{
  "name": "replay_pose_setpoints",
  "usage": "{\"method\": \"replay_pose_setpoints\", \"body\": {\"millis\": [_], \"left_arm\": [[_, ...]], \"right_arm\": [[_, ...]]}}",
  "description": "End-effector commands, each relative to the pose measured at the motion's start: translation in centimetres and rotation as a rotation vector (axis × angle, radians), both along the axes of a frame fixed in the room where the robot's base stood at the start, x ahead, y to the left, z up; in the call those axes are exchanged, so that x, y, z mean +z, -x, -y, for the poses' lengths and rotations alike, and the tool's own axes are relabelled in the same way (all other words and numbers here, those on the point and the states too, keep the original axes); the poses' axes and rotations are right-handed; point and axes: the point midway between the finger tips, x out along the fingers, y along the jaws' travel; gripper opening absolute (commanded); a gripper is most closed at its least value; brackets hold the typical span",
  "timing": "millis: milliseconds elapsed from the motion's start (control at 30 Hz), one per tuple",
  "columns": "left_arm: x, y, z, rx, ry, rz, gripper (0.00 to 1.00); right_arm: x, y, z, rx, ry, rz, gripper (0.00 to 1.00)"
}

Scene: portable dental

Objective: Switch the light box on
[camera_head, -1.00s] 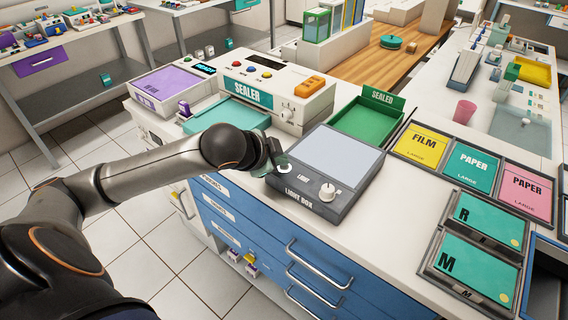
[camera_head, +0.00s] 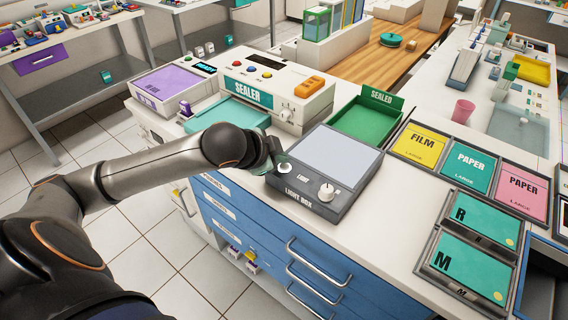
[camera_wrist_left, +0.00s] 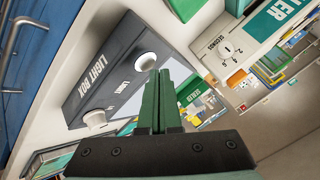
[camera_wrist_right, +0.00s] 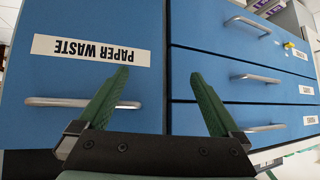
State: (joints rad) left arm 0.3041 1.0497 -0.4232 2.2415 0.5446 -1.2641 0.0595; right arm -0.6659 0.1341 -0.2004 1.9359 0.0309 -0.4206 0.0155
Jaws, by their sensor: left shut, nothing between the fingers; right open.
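The light box (camera_head: 343,150) lies on the white counter, a dark grey unit with a pale blue-grey panel. Its sloped front carries a white round button (camera_head: 285,168) on the left and a white knob (camera_head: 326,192) on the right. My left gripper (camera_head: 279,160) is at the button end of the box. In the left wrist view its green fingers (camera_wrist_left: 158,100) are shut with nothing between them, their tips close to the button (camera_wrist_left: 145,62); contact cannot be told. My right gripper (camera_wrist_right: 160,90) is open and empty before blue drawers, outside the head view.
The sealer (camera_head: 270,85) stands behind the light box, with a teal tray (camera_head: 240,115) in front of it. A green SEALED tray (camera_head: 368,118) is behind right. Film and paper bins (camera_head: 420,146) line the right. Drawer handles (camera_wrist_right: 80,102) jut out near my right gripper.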

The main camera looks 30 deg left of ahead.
Motion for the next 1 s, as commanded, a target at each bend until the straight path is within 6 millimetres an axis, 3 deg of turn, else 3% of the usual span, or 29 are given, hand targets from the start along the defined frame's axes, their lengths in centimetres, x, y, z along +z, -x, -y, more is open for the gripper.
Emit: {"method": "replay_pose_setpoints", "body": {"millis": [233,800,1000], "left_arm": [[1.8,0.0,0.0,0.0,0.0,0.0,0.0],[6.1,0.0,0.0,0.0,0.0,0.0,0.0],[6.0,0.0,0.0,-0.001,0.0,0.001,0.0]], "right_arm": [[1.0,0.5,1.1,-0.017,0.015,-0.007,1.0],[6.8,0.7,0.8,-0.015,0.009,-0.007,1.0],[6.9,0.6,0.8,-0.016,0.009,-0.006,1.0]]}}
